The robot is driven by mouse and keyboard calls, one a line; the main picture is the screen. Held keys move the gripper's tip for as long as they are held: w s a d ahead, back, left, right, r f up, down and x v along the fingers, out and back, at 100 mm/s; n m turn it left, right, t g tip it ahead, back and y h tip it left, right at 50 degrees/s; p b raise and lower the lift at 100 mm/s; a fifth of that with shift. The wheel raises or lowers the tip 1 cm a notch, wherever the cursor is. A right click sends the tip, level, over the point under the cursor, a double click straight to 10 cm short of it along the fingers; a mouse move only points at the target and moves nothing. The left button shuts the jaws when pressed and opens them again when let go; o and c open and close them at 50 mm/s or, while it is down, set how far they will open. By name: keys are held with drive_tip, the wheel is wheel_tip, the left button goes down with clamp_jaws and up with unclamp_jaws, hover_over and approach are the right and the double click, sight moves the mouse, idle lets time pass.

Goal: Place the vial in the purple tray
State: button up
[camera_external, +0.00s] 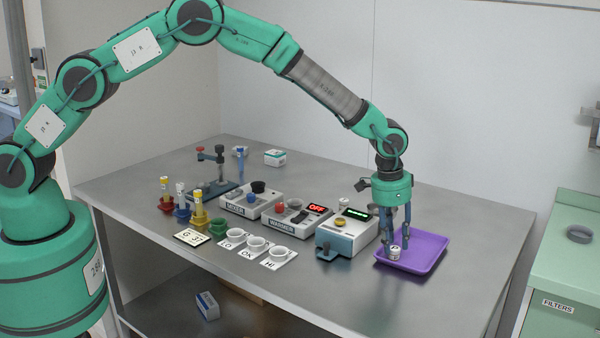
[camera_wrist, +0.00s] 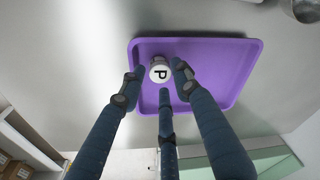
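The vial (camera_external: 394,253) is small with a white cap, and the cap shows a letter P in the wrist view (camera_wrist: 160,72). It appears upright inside the purple tray (camera_external: 428,249), close to one edge. In the wrist view the purple tray (camera_wrist: 215,60) lies under the fingers, with the vial near its upper left rim. My gripper (camera_external: 398,236) points down over the vial. In the wrist view its three dark blue fingers (camera_wrist: 160,78) stand around the cap with small gaps, so it looks open. The vial's base is hard to see.
Left of the tray stand a device with a green display (camera_external: 347,232), the warmer (camera_external: 297,217) and the mixer (camera_external: 250,202). Most of the tray is empty. A green cabinet (camera_external: 565,260) is at right.

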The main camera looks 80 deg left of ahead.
wheel_tip(320, 180, up, 11)
drive_tip(key=s+p, duration=0.1)
drive_tip(key=shift+s+f, duration=0.2)
drive_tip(key=shift+s, duration=0.1)
drive_tip(key=shift+r, duration=0.1)
idle(0.5)
drive_tip(key=s+a+r+t, duration=0.2)
drive_tip(key=s+r, duration=2.4)
drive_tip(key=r, duration=0.4)
drive_tip(key=s+r+t, duration=0.1)
drive_tip(key=s+r, duration=0.3)
drive_tip(key=s, duration=1.3)
drive_tip(key=s+a+f+t, duration=0.1)
drive_tip(key=s+f, duration=0.2)
drive_tip(key=s, duration=1.4)
drive_tip(key=shift+s+a+f, duration=0.15)
drive_tip(key=shift+s+a, duration=0.05)
drive_tip(key=shift+s, duration=0.2)
